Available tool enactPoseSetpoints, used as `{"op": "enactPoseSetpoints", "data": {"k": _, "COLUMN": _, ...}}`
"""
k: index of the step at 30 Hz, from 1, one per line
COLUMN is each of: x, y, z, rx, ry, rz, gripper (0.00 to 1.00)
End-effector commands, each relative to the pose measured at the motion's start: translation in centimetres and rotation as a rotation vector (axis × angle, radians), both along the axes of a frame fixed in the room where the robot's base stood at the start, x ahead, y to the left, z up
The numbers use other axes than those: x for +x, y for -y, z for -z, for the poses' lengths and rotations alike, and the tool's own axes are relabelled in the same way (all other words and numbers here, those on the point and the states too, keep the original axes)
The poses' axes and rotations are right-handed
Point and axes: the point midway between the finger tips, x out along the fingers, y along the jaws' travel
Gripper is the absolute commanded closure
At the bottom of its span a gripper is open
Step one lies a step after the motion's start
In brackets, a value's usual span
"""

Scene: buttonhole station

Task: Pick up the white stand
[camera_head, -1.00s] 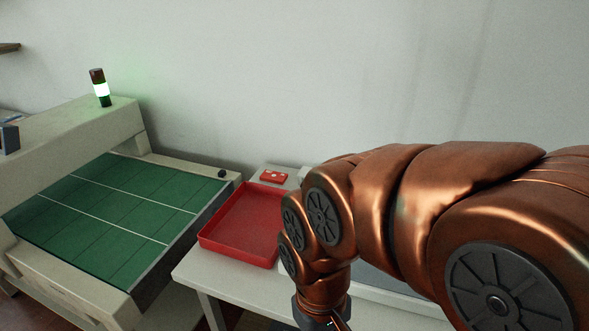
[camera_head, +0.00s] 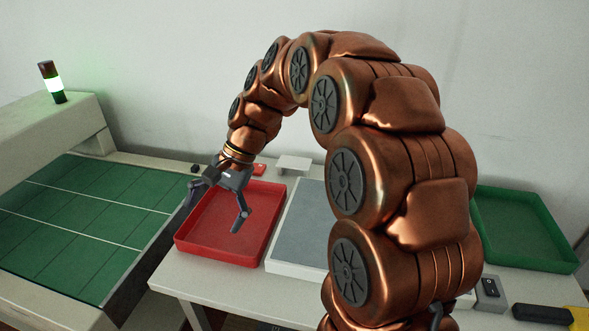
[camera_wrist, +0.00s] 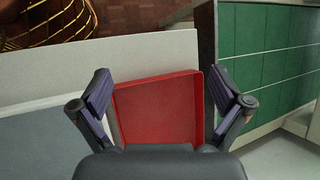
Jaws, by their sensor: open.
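A small white stand (camera_head: 293,163) with a flat top is at the back of the table, just behind the grey-topped panel and to the right of a small red item. My gripper (camera_head: 214,212) is open and empty above the red tray, in front and to the left of the white stand. In the wrist view, the spread fingers of my gripper (camera_wrist: 160,95) frame the red tray (camera_wrist: 158,112), with nothing between them. The white stand cannot be made out in the wrist view.
The red tray (camera_head: 183,246) looks empty. The grey-topped panel (camera_head: 297,222) lies right of it, partly behind my arm. A green tray (camera_head: 525,235) is at the right. A green conveyor belt (camera_head: 80,225) runs at the left. A small red item (camera_head: 259,169) sits behind the red tray.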

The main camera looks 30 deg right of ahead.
Motion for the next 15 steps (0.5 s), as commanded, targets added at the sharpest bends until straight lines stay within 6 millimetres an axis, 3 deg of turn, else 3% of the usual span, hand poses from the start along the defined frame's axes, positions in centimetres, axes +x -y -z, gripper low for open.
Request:
{"op": "enactPoseSetpoints", "data": {"k": 3, "x": 4.1, "y": 1.7, "z": 0.4, "rx": 0.073, "ry": -0.024, "rz": 0.123, "gripper": 0.00}}
{"op": "enactPoseSetpoints", "data": {"k": 8, "x": 9.1, "y": 4.5, "z": 0.7, "rx": 0.170, "ry": -0.059, "rz": 0.279, "gripper": 0.00}}
{"op": "enactPoseSetpoints", "data": {"k": 15, "x": 15.7, "y": 10.3, "z": 1.8, "rx": 0.314, "ry": -0.106, "rz": 0.508, "gripper": 0.00}}
